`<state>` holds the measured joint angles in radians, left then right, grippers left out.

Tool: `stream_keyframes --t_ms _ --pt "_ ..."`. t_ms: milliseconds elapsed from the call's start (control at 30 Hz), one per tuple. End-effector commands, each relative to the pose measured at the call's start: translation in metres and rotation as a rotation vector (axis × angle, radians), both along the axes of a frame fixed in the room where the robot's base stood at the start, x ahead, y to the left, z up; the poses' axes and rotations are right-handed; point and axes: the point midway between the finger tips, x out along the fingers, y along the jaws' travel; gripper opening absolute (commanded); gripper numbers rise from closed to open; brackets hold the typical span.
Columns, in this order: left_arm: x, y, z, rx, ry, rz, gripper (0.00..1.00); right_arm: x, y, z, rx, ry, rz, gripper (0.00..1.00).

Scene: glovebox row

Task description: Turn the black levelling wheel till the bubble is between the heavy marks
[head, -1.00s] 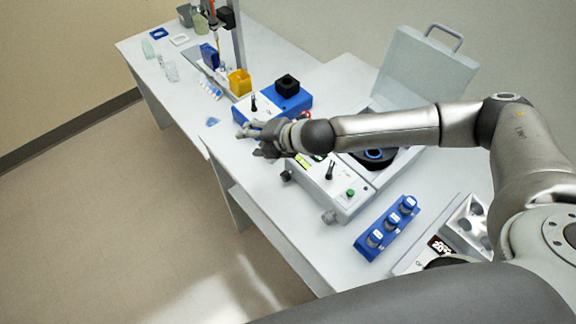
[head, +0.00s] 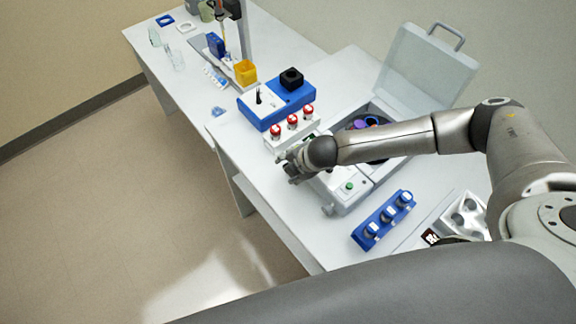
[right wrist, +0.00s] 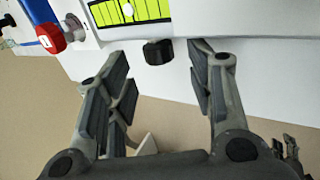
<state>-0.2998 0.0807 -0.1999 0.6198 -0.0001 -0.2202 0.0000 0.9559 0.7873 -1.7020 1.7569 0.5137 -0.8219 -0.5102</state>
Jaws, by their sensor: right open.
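The black levelling wheel (right wrist: 158,52) sticks out below the front edge of the white instrument in the right wrist view. Above it is a yellow-green level vial (right wrist: 130,13) with dark marks, cut off by the picture's top edge. A small pale spot, likely the bubble (right wrist: 127,9), shows left of the wheel. I cannot tell which marks are heavy. My right gripper (right wrist: 160,62) is open, one finger on each side of the wheel with gaps between. In the head view my right gripper (head: 291,171) is at the instrument's front edge and hides the wheel. My left gripper is out of view.
Red-capped tubes (head: 292,122) stand close beside my gripper, left of the vial. The instrument's lid (head: 425,70) stands open behind my arm. A blue rack (head: 384,221) with several capped tubes is to the right. The floor in front is clear.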

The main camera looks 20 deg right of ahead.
Motion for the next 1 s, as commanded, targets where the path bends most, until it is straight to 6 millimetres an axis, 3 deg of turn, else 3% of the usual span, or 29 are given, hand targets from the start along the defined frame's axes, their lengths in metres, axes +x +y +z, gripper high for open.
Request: stream_keyframes --t_ms 300,667,1000 --pt "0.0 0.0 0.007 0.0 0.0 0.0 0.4 0.013 0.005 -0.025 0.0 -0.001 0.0 0.49" --pt "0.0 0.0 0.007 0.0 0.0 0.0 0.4 0.015 0.005 -0.029 0.0 -0.001 0.001 0.49" --pt "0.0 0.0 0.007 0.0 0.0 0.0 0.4 0.015 0.005 -0.029 0.0 -0.001 0.001 0.08"
